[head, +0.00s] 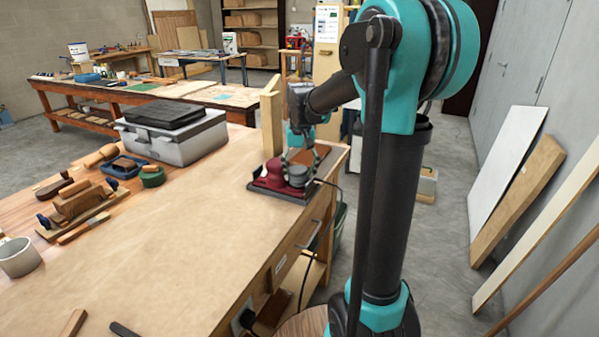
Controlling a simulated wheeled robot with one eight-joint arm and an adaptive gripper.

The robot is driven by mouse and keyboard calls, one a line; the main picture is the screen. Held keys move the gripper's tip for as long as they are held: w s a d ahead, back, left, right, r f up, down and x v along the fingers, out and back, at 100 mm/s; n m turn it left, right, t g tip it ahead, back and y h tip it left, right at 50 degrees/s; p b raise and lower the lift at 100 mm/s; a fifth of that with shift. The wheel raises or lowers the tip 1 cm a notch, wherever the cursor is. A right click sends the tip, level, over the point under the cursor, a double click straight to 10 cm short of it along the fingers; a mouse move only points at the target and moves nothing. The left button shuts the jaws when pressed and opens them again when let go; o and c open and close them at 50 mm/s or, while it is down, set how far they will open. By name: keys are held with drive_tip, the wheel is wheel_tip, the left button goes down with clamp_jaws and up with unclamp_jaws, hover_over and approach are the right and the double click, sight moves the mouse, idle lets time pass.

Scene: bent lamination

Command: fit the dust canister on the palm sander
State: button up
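The palm sander (270,176) is dark red and sits on a dark mat (300,197) near the far right corner of the workbench. A grey round piece (298,176), which looks like the dust canister, is at the sander's right side. I cannot tell whether it is touching the sander or seated on it. My gripper (303,160) points down from my arm right over the grey piece. Its dark fingers are small and partly blend with what is behind them. Whether they are closed on the piece is not clear.
A wooden upright (271,118) stands just behind the sander. A grey toolbox (175,138), wooden planes (75,205), a green tape roll (152,176) and a pale cup (18,257) are to the left. A black cable hangs over the right edge. The bench middle is clear.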

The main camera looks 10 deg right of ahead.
sight(298, 169)
drive_tip(key=o, duration=0.3)
drive_tip(key=shift+a+f, duration=0.2)
drive_tip(key=shift+f, duration=0.05)
drive_tip(key=shift+o, duration=1.6)
drive_tip(key=shift+w+a, duration=0.1)
drive_tip(key=shift+r, duration=0.15)
drive_tip(key=shift+r, duration=3.4)
